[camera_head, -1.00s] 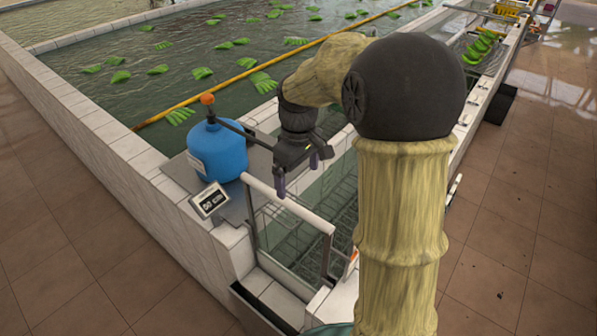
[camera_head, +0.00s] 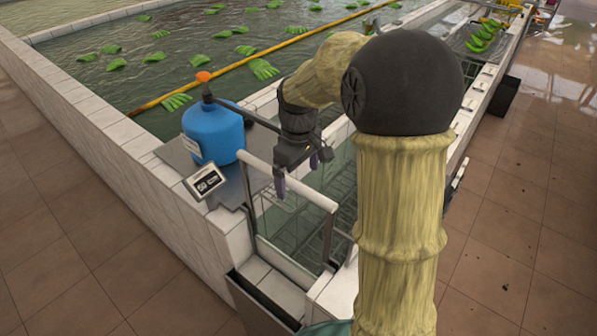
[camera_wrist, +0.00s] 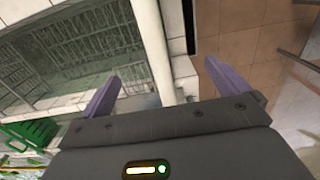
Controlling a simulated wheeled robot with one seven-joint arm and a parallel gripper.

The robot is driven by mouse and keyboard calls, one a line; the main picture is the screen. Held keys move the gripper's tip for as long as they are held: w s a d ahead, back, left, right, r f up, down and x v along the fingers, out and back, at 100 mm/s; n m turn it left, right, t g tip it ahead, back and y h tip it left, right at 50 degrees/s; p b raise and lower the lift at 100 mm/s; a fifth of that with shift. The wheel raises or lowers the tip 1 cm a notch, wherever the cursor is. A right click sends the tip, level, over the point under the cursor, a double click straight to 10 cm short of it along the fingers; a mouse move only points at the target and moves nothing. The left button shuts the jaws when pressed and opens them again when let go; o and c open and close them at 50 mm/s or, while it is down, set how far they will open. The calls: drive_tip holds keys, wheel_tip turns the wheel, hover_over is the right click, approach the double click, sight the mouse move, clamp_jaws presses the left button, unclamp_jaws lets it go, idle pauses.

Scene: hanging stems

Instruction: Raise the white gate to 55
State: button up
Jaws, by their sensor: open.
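The white gate's top bar (camera_head: 300,187) runs across the near end of the water channel, with grey side posts below it. My gripper (camera_head: 297,174), with purple fingers, is open and empty, pointing down at the bar. In the wrist view the white bar (camera_wrist: 153,45) passes between my two open fingers (camera_wrist: 160,84). I cannot tell how far down the fingers reach around it. A small display (camera_head: 205,181) stands on the ledge left of the gate; its digits are too small to read surely.
A blue tank (camera_head: 213,132) stands left of my gripper, and a dark lever with an orange knob (camera_head: 203,77) rises over it. Green bunches (camera_head: 264,69) float in the pool behind. A yellow boom (camera_head: 235,77) crosses the water. Tiled floor (camera_head: 520,210) is open at right.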

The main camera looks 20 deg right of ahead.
sight(297, 183)
wheel_tip(297, 183, down, 4)
drive_tip(key=shift+w+f+b, duration=0.1)
drive_tip(key=shift+w+b, duration=0.05)
drive_tip(key=shift+b, duration=0.85)
drive_tip(key=shift+d+f, duration=0.15)
drive_tip(key=shift+f, duration=0.1)
drive_tip(key=shift+a, duration=0.2)
drive_tip(key=c, duration=0.4)
drive_tip(key=shift+d, duration=0.1)
clamp_jaws()
